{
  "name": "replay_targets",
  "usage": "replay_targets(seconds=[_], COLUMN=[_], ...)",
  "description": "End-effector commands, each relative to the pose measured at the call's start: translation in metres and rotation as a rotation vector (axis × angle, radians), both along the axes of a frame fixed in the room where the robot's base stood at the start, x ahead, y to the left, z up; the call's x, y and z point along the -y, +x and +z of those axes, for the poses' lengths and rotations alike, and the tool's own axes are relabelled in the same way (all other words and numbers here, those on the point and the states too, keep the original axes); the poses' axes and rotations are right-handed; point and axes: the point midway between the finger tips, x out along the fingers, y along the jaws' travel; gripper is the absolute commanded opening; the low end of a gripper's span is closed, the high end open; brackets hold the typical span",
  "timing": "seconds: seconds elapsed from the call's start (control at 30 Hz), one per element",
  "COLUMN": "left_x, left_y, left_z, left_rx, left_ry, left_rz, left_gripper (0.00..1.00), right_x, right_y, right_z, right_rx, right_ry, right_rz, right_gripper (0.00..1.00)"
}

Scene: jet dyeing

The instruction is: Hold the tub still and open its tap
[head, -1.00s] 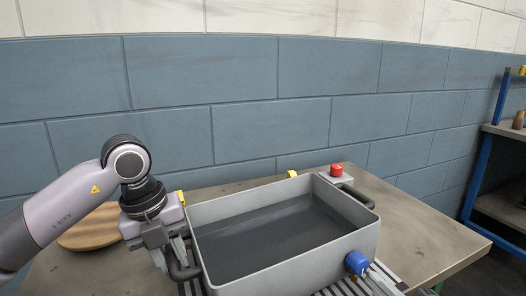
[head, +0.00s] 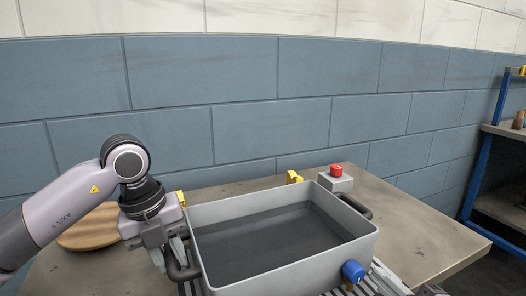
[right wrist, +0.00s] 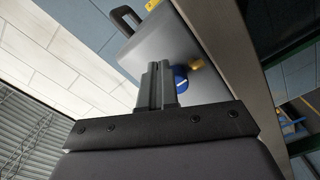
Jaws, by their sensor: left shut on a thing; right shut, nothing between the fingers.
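The grey open tub (head: 300,268) stands on the table with dark liquid (head: 270,240) inside. My left gripper (head: 177,268) is shut on the tub's left handle (head: 192,273). The blue tap (head: 352,271) sticks out low on the tub's front near its right corner. In the right wrist view, my right gripper (right wrist: 158,68) is shut and empty, its fingertips against or just beside the blue tap (right wrist: 182,84); I cannot tell whether they touch. The tub's wall (right wrist: 155,45) and right handle (right wrist: 124,18) also show there.
A slatted rack (head: 390,280) lies under the tub. A red button on a grey box (head: 337,183) and a yellow block (head: 294,177) stand behind it. A round wooden board (head: 88,236) lies left. The table (head: 425,225) is clear at right.

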Motion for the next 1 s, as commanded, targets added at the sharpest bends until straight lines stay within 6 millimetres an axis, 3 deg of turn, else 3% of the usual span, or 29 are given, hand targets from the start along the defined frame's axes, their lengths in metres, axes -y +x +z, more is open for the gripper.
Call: replay_targets(seconds=[0.5,0.87,1.0], left_x=[0.001,0.001,0.000], left_y=[0.000,0.000,0.000], left_z=[0.001,0.001,0.001], left_rx=[0.001,0.002,0.002], left_ry=[-0.001,-0.001,0.000], left_rz=[-0.004,-0.004,-0.004], left_gripper=[0.00,0.00,0.00], right_x=[0.021,0.023,0.019], right_y=[-0.050,-0.055,-0.058], right_z=[-0.001,0.000,-0.009], right_rx=[-0.003,0.000,-0.004], right_ry=[0.001,0.000,0.003], right_rz=[-0.001,0.000,0.006], right_gripper=[0.00,0.00,0.00])
